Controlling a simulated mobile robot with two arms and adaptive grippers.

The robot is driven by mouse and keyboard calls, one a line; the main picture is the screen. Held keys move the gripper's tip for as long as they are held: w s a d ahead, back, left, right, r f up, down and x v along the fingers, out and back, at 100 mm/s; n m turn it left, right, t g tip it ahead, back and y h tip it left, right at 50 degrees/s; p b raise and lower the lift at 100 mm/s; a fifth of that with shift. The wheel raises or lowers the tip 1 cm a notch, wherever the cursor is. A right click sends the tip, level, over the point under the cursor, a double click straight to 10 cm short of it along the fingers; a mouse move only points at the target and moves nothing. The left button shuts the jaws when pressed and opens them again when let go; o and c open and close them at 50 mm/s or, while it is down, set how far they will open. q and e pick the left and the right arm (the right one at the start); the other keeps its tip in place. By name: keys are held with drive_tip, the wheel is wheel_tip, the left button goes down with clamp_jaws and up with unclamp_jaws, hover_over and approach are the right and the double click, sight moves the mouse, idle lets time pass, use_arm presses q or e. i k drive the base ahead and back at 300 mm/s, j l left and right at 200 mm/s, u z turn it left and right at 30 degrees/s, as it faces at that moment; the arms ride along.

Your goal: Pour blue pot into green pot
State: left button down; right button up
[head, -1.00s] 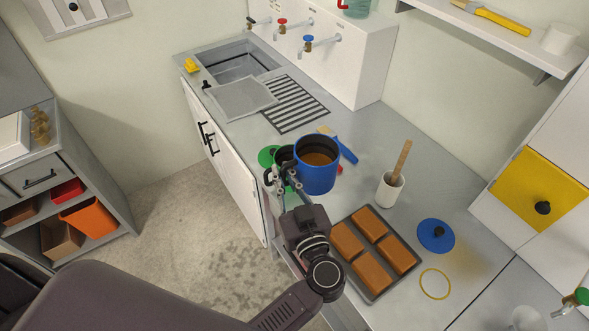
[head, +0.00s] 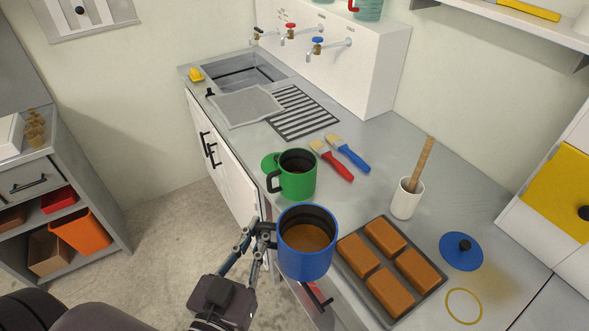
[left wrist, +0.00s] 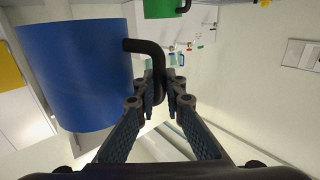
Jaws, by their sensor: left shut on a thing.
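The blue pot (head: 305,258) is upright and holds brown liquid. My left gripper (head: 262,236) is shut on its black handle, at the front edge of the counter. In the left wrist view the blue pot (left wrist: 78,75) fills the left side, with its black handle between the fingers (left wrist: 160,88). The green pot (head: 298,178) stands on the counter just behind the blue pot, its black handle to the left. Its inside looks dark; I cannot tell what it holds. My right gripper is not in view.
A green lid (head: 269,162) lies behind the green pot. A red brush (head: 333,163) and blue brush (head: 350,154) lie to its right. A tray of brown blocks (head: 349,268), a white cup with a stick (head: 405,202) and a blue lid (head: 461,253) are at the right.

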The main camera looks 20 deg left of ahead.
sight(297, 171)
drive_tip(key=i+j+z, duration=0.1)
drive_tip(key=j, duration=1.45)
drive_tip(key=j+z, duration=0.1)
drive_tip(key=j, duration=1.5)
